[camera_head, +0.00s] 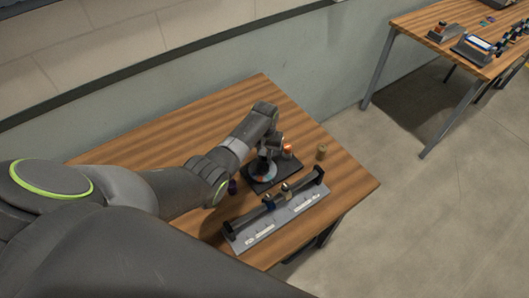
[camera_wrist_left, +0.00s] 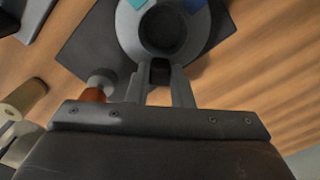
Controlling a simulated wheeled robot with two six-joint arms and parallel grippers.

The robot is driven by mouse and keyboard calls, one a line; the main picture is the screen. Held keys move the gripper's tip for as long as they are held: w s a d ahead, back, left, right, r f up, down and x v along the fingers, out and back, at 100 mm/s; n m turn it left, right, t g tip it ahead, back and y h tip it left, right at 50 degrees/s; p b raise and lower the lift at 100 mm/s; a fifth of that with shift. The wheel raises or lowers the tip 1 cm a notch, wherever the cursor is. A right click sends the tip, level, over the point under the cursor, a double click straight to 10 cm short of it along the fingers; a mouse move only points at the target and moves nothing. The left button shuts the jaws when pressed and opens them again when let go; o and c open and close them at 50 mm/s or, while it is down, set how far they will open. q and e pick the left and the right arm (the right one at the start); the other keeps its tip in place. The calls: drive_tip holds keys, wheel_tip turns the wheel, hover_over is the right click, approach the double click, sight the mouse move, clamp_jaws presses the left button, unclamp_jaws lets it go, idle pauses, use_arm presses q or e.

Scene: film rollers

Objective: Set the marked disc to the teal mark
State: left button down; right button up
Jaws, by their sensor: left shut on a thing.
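The disc (camera_head: 262,173) is pale grey with coloured patches and sits on a dark square plate (camera_head: 283,179) on the wooden table. In the left wrist view the disc (camera_wrist_left: 128,24) shows a dark round centre, a teal patch (camera_wrist_left: 138,3) and a blue patch (camera_wrist_left: 195,5). My left gripper (camera_head: 269,153) reaches down over the disc from above. In the wrist view its two fingers (camera_wrist_left: 159,82) are shut on a small dark tab (camera_wrist_left: 160,71) at the disc's near edge. The far edge of the disc is cut off there. My right gripper is not in view.
An orange-topped post (camera_head: 287,150) stands at the plate's back corner, close to my left gripper. A tan cylinder (camera_head: 321,152) stands to the right. A dark roller on a grey base (camera_head: 252,238) lies in front. A second table (camera_head: 410,22) is at the far right.

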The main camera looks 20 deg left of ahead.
use_arm(q)
drive_tip(key=c, duration=1.3)
unclamp_jaws()
drive_tip(key=shift+r, duration=0.1)
wheel_tip(320, 180, up, 17)
drive_tip(key=shift+r+b, duration=0.2)
drive_tip(key=shift+b, duration=0.2)
drive_tip(key=shift+f, duration=0.1)
